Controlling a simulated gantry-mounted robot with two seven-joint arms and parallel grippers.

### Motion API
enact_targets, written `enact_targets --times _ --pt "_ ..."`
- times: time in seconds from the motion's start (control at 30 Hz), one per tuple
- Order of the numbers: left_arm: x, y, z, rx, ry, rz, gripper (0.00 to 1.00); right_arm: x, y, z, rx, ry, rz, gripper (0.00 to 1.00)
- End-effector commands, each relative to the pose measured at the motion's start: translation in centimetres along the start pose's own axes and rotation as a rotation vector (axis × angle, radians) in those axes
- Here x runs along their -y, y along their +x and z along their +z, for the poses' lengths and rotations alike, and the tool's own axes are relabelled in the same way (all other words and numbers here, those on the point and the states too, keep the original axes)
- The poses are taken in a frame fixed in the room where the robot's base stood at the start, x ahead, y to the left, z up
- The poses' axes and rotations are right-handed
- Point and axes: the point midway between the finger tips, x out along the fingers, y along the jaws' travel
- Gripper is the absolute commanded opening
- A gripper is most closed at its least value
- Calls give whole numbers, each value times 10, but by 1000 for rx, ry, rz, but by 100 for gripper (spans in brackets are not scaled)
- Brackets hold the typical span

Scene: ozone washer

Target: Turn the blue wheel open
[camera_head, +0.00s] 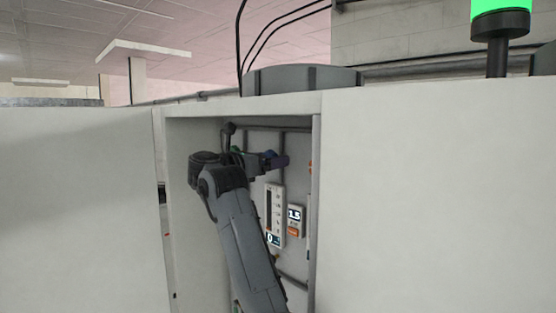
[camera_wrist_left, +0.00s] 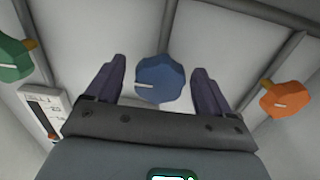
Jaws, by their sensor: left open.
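The blue wheel (camera_wrist_left: 160,80) shows in the left wrist view as a faceted knob with a white mark pointing left. My left gripper (camera_wrist_left: 158,66) is open, with one dark finger on each side of the wheel. Gaps show between both fingers and the wheel, so it is not gripped. In the head view my left gripper (camera_head: 277,160) reaches into the open cabinet, and I cannot clearly make out the wheel there. My right gripper is not in view.
A green wheel (camera_wrist_left: 14,58) is left of the blue one and an orange wheel (camera_wrist_left: 285,98) is right. A gauge panel (camera_head: 274,215) and small display (camera_head: 295,220) are below the gripper. The cabinet's side walls (camera_head: 317,200) bound the opening closely.

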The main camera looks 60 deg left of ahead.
Motion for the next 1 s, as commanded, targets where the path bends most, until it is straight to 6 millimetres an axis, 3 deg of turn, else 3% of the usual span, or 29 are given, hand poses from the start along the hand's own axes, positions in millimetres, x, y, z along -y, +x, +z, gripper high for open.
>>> enact_targets --times 0.33,0.7,1.0 --pt "-1 0 0 0 0 2 80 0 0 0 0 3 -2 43" --pt "-1 0 0 0 0 2 27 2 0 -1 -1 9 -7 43" --pt "-1 0 -2 0 43 2 27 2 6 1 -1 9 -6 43"
